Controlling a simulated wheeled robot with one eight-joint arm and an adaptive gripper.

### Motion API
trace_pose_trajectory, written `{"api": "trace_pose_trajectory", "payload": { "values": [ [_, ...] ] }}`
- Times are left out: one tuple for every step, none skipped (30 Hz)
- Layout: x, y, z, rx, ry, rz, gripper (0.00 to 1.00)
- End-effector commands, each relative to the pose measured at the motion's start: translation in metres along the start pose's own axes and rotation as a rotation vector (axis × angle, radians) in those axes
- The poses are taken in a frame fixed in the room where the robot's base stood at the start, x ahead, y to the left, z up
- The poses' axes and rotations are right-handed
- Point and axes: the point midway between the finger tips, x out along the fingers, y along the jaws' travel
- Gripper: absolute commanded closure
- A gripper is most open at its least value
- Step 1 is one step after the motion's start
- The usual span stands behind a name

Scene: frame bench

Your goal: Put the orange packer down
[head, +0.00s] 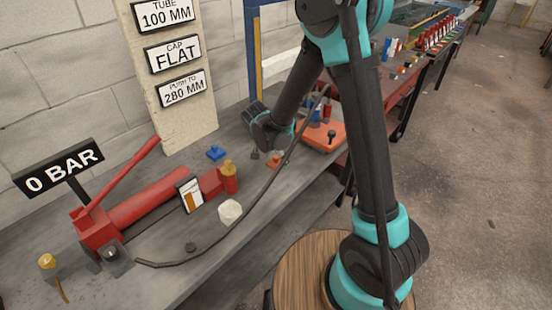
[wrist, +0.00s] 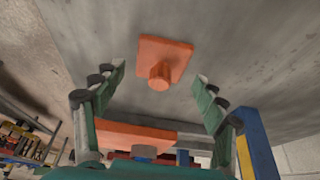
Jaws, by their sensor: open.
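The orange packer (wrist: 178,50), a square plate with a short round knob, appears to rest on the grey bench top (wrist: 240,60). In the head view the packer (head: 273,162) shows small, just below my gripper. My gripper (wrist: 159,76) is open in the wrist view, with one green-padded finger on each side of the knob and clear gaps to both. Nothing is held. In the head view the fingers are small and partly hidden by the arm.
A blue block (head: 215,153) lies to the left. An orange tray (head: 325,139) is to the right. A dark hose crosses the bench front.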

Motion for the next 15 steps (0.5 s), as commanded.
{"api": "trace_pose_trajectory", "payload": {
  "values": [
    [-0.005,0.000,0.000,-0.001,0.000,0.000,0.28],
    [-0.008,0.000,0.000,-0.001,0.000,0.000,0.28],
    [-0.014,0.000,0.000,-0.002,0.000,0.000,0.28],
    [-0.018,0.000,0.000,-0.002,0.000,0.000,0.28],
    [-0.024,0.001,0.001,-0.002,0.000,0.000,0.28],
    [-0.031,0.001,0.001,-0.003,0.000,0.000,0.28],
    [-0.036,0.001,0.001,-0.002,0.000,0.000,0.28],
    [-0.043,0.001,0.001,-0.002,0.000,0.000,0.28],
    [-0.050,0.001,0.001,-0.002,0.000,0.000,0.28],
    [-0.056,0.001,0.001,-0.002,0.000,0.000,0.28],
    [-0.061,0.001,0.001,-0.002,0.000,0.000,0.28],
    [-0.069,0.001,0.001,-0.003,0.000,0.000,0.28],
    [-0.075,0.001,0.001,-0.003,0.000,-0.001,0.28],
    [-0.080,0.000,0.001,-0.002,0.000,-0.001,0.28],
    [-0.086,0.001,0.001,-0.002,0.000,-0.001,0.28]
  ]
}}
